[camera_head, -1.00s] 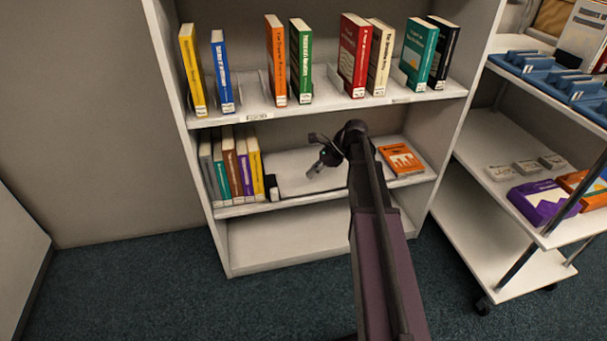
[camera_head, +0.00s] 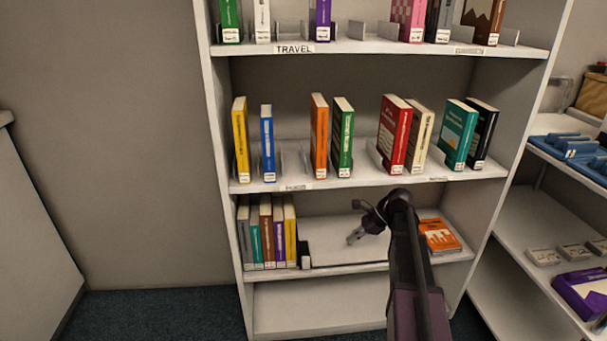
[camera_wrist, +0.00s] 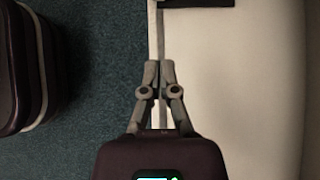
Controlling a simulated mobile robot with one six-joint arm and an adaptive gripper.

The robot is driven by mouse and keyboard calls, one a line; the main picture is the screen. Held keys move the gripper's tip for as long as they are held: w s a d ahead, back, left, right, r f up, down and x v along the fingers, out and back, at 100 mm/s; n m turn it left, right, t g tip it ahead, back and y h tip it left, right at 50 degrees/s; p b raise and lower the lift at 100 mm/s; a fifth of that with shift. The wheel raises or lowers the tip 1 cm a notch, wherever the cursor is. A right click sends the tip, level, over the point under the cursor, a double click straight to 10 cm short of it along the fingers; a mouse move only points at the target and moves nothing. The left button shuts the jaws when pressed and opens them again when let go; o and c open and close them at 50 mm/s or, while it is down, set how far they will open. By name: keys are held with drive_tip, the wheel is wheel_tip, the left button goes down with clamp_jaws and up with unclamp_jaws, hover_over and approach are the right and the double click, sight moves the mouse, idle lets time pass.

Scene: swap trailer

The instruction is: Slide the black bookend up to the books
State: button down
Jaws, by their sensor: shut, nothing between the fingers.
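The black bookend (camera_head: 304,254) stands on the lower shelf, just right of a row of several upright books (camera_head: 266,235). The yellow book (camera_head: 290,235) is the row's right end. The bookend looks close against it, but I cannot tell whether they touch. My gripper (camera_head: 356,237) is over the bare shelf to the right of the bookend, apart from it. In the wrist view my gripper (camera_wrist: 159,65) has its fingers together with nothing between them, above the shelf's front edge. A dark piece at the top of that view (camera_wrist: 200,2) may be part of the bookend.
An orange book (camera_head: 438,235) lies flat at the right end of the same shelf (camera_head: 340,256). Upright books (camera_head: 395,135) fill parts of the shelf above. A cart with blue trays (camera_head: 570,148) and a purple book (camera_head: 585,290) stands to the right.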

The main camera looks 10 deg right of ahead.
drive_tip(key=s+a+r+n+h+p, duration=0.4)
drive_tip(key=s+a+n+h+p, duration=0.6)
drive_tip(key=s+n, duration=0.75)
wheel_tip(320, 180, up, 38)
drive_tip(key=w+a+n+y+p, duration=0.1)
drive_tip(key=p, duration=3.6)
drive_tip(key=shift+w+f+g, duration=0.2)
drive_tip(key=shift+w+g, duration=0.05)
drive_tip(key=shift+g, duration=0.05)
drive_tip(key=shift+a, duration=0.1)
